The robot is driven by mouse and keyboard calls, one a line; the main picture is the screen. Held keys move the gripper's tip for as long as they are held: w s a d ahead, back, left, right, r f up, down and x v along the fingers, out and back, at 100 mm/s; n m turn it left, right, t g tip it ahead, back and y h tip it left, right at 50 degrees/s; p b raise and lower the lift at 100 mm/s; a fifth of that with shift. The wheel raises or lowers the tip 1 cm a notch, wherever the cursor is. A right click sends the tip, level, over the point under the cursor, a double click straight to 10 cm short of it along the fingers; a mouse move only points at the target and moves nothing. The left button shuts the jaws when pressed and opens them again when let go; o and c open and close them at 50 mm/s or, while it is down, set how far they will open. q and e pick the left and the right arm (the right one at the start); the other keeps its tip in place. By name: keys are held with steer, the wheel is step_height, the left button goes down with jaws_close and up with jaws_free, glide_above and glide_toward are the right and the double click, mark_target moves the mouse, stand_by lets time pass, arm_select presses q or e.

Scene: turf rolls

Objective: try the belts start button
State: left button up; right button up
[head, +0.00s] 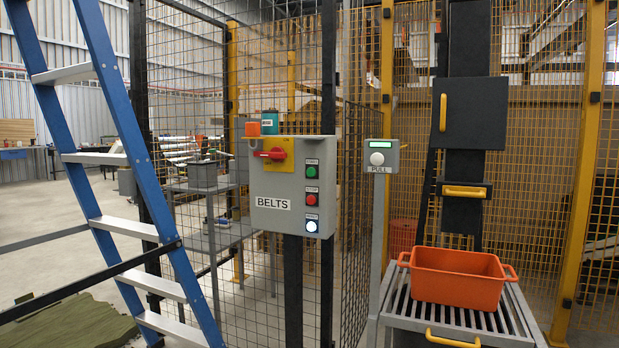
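A grey control box (265,212) labelled BELTS stands on a dark post in the middle of the head view. Its right side carries a column of buttons. The green button (312,172) is at the top, with a small label above it too small to read surely. The red button (311,200) is below it. A white button (311,226) at the bottom looks lit. A red rotary handle (270,153) lies sideways on a yellow plate at the upper left of the box. Neither of my grippers is in view.
A blue ladder (122,150) stands at left, with green turf (65,325) on the floor below. Wire mesh fencing is behind the box. At right are a small PULL box (381,156), an orange crate (458,279) on a slatted stand (400,307), and a dark cabinet (470,110).

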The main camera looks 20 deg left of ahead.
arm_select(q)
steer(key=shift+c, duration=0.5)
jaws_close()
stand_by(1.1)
